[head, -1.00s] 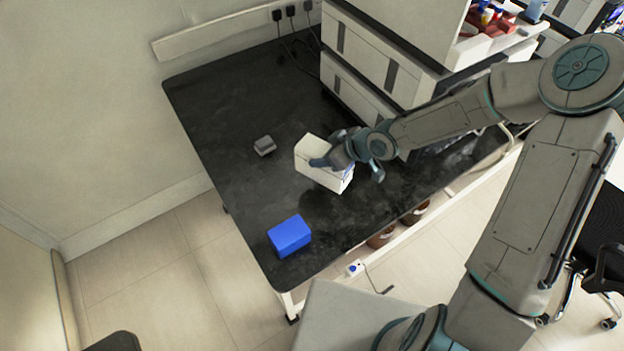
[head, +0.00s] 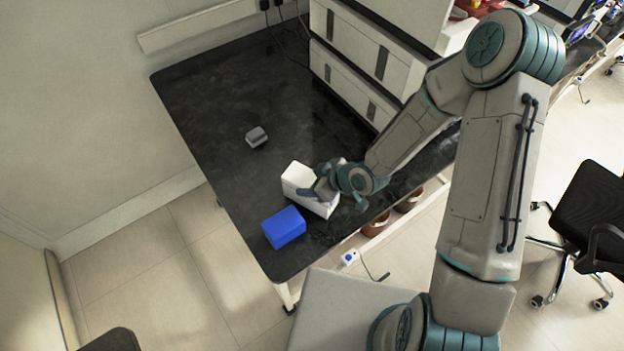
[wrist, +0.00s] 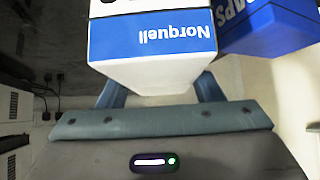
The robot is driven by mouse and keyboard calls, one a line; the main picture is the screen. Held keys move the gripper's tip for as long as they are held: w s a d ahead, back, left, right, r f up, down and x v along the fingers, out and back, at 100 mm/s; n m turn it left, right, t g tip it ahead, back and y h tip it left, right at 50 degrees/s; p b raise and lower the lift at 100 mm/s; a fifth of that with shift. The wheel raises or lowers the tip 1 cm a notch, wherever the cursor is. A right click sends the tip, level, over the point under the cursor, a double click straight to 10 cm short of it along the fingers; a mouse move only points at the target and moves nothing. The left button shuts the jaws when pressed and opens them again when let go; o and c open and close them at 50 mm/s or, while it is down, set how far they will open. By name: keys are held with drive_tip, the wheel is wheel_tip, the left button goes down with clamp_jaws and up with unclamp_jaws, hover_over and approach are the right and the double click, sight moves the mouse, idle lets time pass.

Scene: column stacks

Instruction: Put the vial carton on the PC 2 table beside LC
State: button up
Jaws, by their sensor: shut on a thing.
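The white carton (head: 297,178) is in my gripper (head: 322,187) over the front part of the black table (head: 215,110). In the wrist view the carton (wrist: 150,72) shows a blue band lettered "Norquell", and the fingers (wrist: 160,95) are shut on it from both sides. A blue box (head: 284,228) sits on the table just to the front left of the carton; it also shows in the wrist view (wrist: 265,28) with part of the word "CAPS". I cannot tell whether the carton touches the table. The white stacked instrument (head: 352,65) stands at the table's back right.
A small grey object (head: 256,137) lies on the table left of the instrument. The table's left and back-left surface is clear. Brown bottles (head: 376,224) stand below the right edge. A black chair (head: 590,205) is on the right.

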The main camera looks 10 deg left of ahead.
drive_tip(key=o, duration=0.9)
drive_tip(key=shift+f, duration=0.15)
drive_tip(key=o, duration=0.4)
drive_tip(key=shift+o, duration=0.2)
